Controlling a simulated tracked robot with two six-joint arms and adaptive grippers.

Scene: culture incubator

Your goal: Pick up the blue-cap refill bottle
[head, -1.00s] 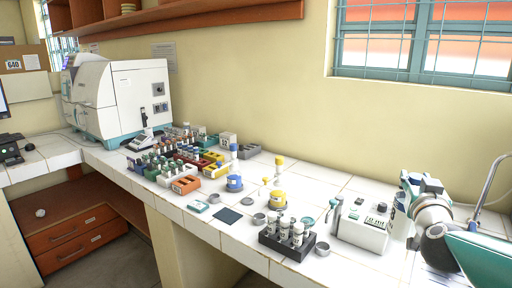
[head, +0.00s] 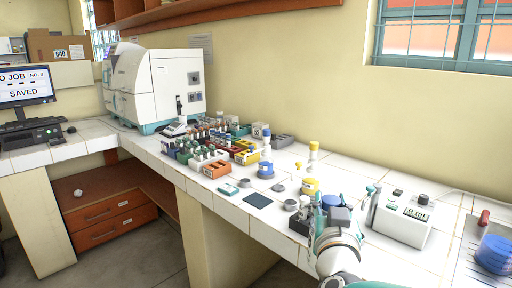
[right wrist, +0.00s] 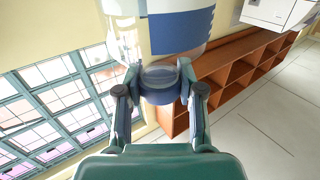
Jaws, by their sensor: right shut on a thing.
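My right gripper (head: 335,222) is in the lower right middle of the head view, over the front of the bench. In the right wrist view its two fingers (right wrist: 160,88) are shut on the round blue cap (right wrist: 160,72) of the refill bottle. The clear bottle body with its blue and white label (right wrist: 180,30) extends beyond the fingers and is cut off by the top edge. In the head view a blue part of it (head: 331,201) shows beside the gripper; the rest is hidden. My left gripper is not in view.
A dark rack with white vials (head: 300,218) stands just left of the right gripper. A white device with a display (head: 402,218) stands to its right. A blue round object (head: 495,254) sits at the far right. Yellow and blue (head: 265,170) containers stand behind.

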